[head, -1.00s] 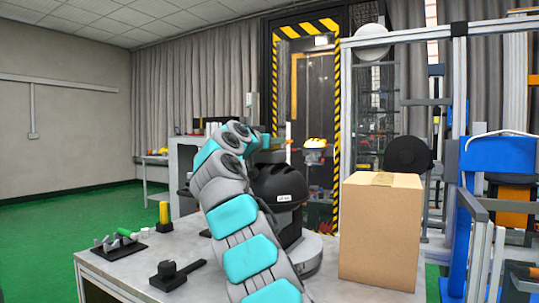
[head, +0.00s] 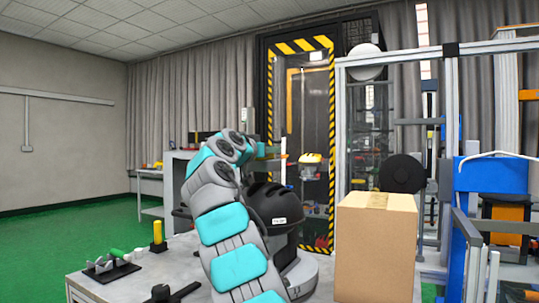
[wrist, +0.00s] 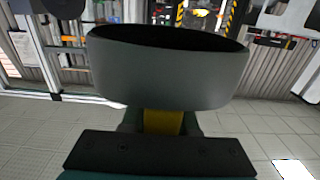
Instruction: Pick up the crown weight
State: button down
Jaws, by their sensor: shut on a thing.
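In the wrist view a wide, round dark grey piece with a dark hollow top (wrist: 165,78) sits in front of my gripper (wrist: 160,122); I take it for the crown weight. Below it shows a yellow part (wrist: 163,122) between dark sides. My gripper is shut on this piece, and its fingertips are mostly hidden by it. In the head view my gripper is at the far end of the arm, beyond the table and partly hidden behind the arm and the black helmet (head: 274,205); the weight cannot be made out there.
A cardboard box (head: 375,250) stands on the table at right. A yellow cylinder (head: 157,232) and a black tray (head: 108,270) with small pieces are at left. The striped drop tower (head: 331,130) stands behind. A blue frame (head: 490,180) is at right. Green floor is open at left.

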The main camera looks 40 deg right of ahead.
jog(key=s+a+r+b, duration=0.1)
jog(key=s+a+b, duration=0.4)
jog(key=s+a, duration=0.6)
jog(key=shift+s+r, duration=0.25)
